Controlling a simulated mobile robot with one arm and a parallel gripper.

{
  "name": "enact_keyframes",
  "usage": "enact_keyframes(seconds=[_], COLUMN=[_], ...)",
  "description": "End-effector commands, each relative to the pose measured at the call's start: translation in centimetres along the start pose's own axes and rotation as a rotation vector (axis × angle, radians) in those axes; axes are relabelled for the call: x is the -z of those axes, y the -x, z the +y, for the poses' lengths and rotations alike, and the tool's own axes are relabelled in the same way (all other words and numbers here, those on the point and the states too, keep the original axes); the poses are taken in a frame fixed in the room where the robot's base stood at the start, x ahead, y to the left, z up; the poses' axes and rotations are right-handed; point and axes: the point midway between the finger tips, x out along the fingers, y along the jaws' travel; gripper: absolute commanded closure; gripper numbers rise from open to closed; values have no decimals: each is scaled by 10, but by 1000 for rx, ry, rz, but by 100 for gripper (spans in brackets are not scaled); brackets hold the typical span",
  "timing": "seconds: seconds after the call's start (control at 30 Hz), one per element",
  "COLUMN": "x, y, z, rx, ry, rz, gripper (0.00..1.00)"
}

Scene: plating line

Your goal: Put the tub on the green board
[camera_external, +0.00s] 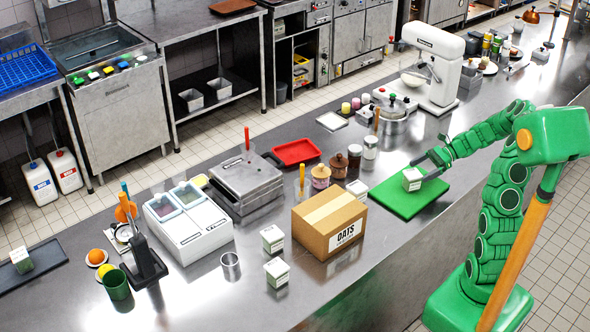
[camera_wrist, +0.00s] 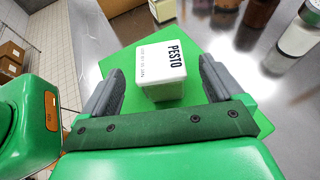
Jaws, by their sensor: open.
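A small white tub (camera_external: 411,180) with a green-grey label stands on the green board (camera_external: 390,203) in the external view. In the wrist view the tub (camera_wrist: 160,71) reads "PESTO" and rests on the green board (camera_wrist: 190,119). My gripper (camera_external: 428,167) is at the tub, low over the board. In the wrist view my gripper (camera_wrist: 160,80) is open, with one grey finger on each side of the tub and a visible gap to each. The tub looks upright.
A cardboard oats box (camera_external: 318,232) stands left of the board. Similar white tubs (camera_external: 272,238) stand farther left, and another small tub (camera_external: 357,189) is just beside the board. Jars (camera_external: 338,166) and a steel pot (camera_external: 393,125) stand behind.

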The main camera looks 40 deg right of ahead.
Motion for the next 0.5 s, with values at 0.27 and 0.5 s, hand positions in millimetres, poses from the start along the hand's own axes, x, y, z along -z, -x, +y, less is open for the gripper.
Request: enact_keyframes(seconds=[0.27,0.5], x=[0,-3], y=[44,54], z=[0,1], rx=[1,-8], ry=[0,9], rz=[2,6], gripper=[6,6])
